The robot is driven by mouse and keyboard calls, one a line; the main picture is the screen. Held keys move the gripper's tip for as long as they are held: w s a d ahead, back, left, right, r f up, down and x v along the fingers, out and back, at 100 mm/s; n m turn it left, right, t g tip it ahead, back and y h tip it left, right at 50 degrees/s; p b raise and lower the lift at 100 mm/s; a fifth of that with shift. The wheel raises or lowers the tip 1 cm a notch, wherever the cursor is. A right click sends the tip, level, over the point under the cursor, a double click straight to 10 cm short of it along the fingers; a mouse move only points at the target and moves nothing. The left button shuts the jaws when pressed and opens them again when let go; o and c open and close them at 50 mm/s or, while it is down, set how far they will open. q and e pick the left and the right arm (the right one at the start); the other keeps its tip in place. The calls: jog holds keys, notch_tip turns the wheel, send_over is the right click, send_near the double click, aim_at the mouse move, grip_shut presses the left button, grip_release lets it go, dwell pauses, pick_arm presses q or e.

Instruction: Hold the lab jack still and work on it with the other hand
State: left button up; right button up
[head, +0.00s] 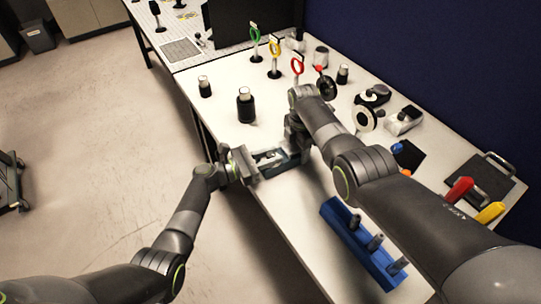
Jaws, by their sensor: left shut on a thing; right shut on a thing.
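The lab jack (278,160) sits near the table's left edge, a low blue and grey body with a dark middle. My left gripper (253,165) is shut on the lab jack's left side. My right gripper (294,147) is shut on a part at the lab jack's right end. The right arm's links and gripper hide that part, so I cannot tell exactly what the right fingers hold.
A blue rack (342,238) with several dark handles lies at the front. Dark cylinders with light tops (246,105) stand behind the jack. Green, yellow and red rings (297,66) stand farther back. Knobs and a dark tray (484,176) are on the right. Open floor lies left.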

pick_arm(q)
jog(key=shift+f, duration=0.1)
jog(key=o, duration=1)
jog(key=v, duration=1.2)
pick_arm(e)
jog(key=o, duration=1.6)
jog(key=shift+r, duration=0.1)
